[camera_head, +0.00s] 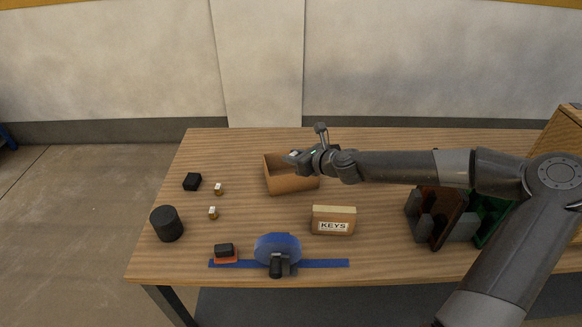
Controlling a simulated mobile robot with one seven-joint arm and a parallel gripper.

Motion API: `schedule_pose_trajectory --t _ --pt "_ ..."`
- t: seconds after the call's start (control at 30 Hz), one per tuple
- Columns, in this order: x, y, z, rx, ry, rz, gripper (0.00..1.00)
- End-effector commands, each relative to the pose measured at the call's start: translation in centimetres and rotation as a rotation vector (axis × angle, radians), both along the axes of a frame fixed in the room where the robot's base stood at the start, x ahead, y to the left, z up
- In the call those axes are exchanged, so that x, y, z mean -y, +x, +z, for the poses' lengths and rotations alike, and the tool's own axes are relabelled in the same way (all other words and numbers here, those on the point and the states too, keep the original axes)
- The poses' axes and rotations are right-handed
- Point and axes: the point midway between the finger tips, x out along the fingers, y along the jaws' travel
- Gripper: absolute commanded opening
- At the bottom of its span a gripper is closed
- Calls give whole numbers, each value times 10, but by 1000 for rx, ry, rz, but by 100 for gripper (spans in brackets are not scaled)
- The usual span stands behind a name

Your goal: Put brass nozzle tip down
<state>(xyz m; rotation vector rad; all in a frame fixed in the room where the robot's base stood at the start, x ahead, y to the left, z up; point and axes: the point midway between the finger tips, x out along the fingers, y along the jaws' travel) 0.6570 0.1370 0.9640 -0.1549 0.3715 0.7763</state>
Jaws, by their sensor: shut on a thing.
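My gripper (296,157) is over the open tan box (289,186), near its back part. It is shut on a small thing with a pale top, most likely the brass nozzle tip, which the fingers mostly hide. I cannot tell whether it touches the box. Two small brass-coloured pieces with white tops stand on the table to the left of the box, one farther back (218,189) and one nearer (212,213).
A black block (192,181) and a dark cylinder (166,223) stand at the left. A KEYS box (333,220), a blue disc on a stand (277,249) and a black-and-orange block (224,253) are nearer the front. A brown-and-green rack (445,217) stands at the right under my arm.

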Motion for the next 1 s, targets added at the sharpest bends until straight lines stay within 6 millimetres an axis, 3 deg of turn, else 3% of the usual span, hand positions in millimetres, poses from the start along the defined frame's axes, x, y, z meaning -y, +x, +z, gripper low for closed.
schedule_pose_trajectory --t 0.17,0.43,0.83,0.87,1.0 --pt "-9 3 -8 -1 0 0 1" --pt "-9 3 -42 -2 2 0 1" --pt "-9 3 -48 0 0 -1 1" --pt "-8 3 -49 0 0 -1 26" --pt "-8 3 -48 0 0 -1 37"
